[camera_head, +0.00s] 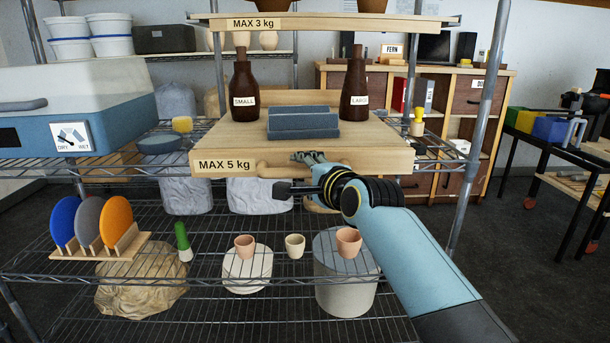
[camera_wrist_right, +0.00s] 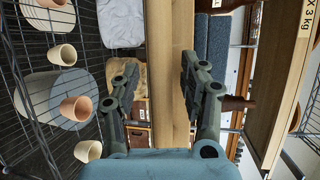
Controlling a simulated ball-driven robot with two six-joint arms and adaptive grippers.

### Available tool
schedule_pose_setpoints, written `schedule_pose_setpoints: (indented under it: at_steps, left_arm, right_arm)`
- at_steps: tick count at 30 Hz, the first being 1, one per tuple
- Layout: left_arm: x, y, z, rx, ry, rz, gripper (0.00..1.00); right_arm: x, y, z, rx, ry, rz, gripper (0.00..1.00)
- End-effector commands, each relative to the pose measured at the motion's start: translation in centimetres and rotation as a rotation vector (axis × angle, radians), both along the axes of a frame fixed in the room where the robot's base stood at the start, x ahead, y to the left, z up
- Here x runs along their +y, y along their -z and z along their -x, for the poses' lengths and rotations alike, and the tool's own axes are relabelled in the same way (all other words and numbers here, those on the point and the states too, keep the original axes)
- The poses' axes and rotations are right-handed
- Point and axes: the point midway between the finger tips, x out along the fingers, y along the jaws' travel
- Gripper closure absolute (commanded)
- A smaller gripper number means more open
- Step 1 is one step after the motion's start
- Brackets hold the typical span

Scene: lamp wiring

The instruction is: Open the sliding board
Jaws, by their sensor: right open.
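My left gripper is not in view.
On the board stand a "SMALL" bottle (camera_head: 244,80), a "LARGE" bottle (camera_head: 354,85) and grey-blue blocks (camera_head: 302,122). Below, the wire shelf (camera_head: 200,225) holds small pots (camera_head: 245,246), a green-topped tool (camera_head: 182,240) and discs in a rack (camera_head: 115,222). A "MAX 3 kg" board (camera_head: 330,22) is above.

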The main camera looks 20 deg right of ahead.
Motion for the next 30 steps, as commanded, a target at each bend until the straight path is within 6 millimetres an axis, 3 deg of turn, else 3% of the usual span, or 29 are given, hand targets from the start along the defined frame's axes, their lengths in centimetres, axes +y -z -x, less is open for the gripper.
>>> schedule_pose_setpoints:
  at_steps: [4, 14, 30]
  left_arm:
    - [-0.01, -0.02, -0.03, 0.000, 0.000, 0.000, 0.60]
    - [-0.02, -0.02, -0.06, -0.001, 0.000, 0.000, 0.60]
    - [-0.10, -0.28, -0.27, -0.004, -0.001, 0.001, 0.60]
  right_arm:
    - [0.01, -0.04, 0.01, -0.001, 0.000, 0.000, 0.56]
    - [0.00, -0.02, 0.04, 0.000, 0.000, 0.000, 0.99]
    - [0.02, 0.07, 0.16, 0.004, -0.001, 0.002, 1.00]
